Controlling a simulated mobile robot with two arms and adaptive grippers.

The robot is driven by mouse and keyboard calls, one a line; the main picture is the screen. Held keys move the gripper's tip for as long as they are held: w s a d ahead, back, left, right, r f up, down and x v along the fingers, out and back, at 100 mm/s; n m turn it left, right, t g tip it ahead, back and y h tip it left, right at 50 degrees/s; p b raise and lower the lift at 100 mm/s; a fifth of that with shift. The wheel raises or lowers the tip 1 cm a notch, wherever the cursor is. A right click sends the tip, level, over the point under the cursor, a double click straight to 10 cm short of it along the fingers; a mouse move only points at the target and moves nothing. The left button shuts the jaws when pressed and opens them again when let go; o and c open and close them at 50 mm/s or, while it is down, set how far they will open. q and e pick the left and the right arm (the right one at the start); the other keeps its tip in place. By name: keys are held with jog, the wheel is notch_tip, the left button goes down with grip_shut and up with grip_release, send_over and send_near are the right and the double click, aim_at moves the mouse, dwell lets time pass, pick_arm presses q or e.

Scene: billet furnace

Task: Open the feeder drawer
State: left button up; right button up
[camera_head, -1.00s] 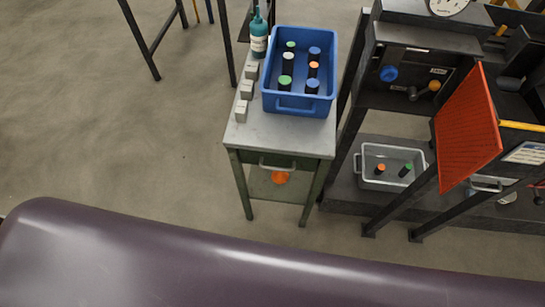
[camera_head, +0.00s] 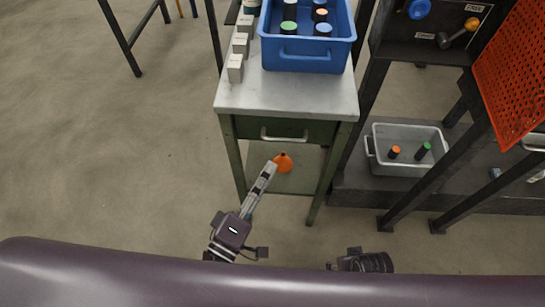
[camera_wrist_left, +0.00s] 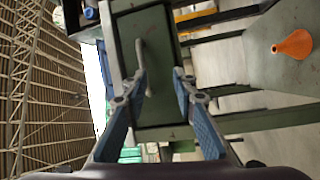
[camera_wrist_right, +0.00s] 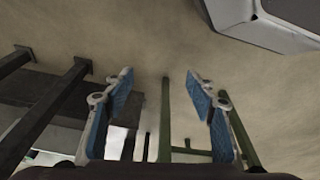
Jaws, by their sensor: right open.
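A drawer with a dark green front (camera_head: 310,131) and a pale bar handle (camera_head: 284,136) sits under the grey top of a small green-legged table. It looks closed. My left gripper (camera_head: 270,168) points up toward it from below and stands apart from the handle. In the left wrist view the fingers (camera_wrist_left: 158,80) are open and empty, with the drawer front (camera_wrist_left: 155,60) and the handle (camera_wrist_left: 141,65) beyond them. My right gripper shows low in the head view, right of the table. In the right wrist view it (camera_wrist_right: 160,77) is open and empty above the floor.
A blue crate (camera_head: 300,62) of capped cylinders and several grey blocks (camera_head: 236,68) stand on the table top (camera_head: 285,97). An orange cone (camera_head: 283,162) rests below the drawer. To the right are a grey bin (camera_head: 405,165), dark frame legs and a red mesh panel (camera_head: 510,75).

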pick_arm(q)
jog(key=w+d+r+n, duration=0.1)
jog(key=w+d+r, duration=0.1)
jog(key=w, duration=0.4)
jog(key=shift+w+d+r+n+t, duration=0.3)
jog(key=shift+d+r+t, duration=0.1)
jog(key=shift+r, duration=0.5)
pick_arm(e)
jog(key=shift+a+f, duration=0.1)
jog(key=shift+f, duration=0.4)
pick_arm(q)
jog(key=shift+s, duration=0.1)
jog(key=shift+c, duration=0.2)
grip_shut()
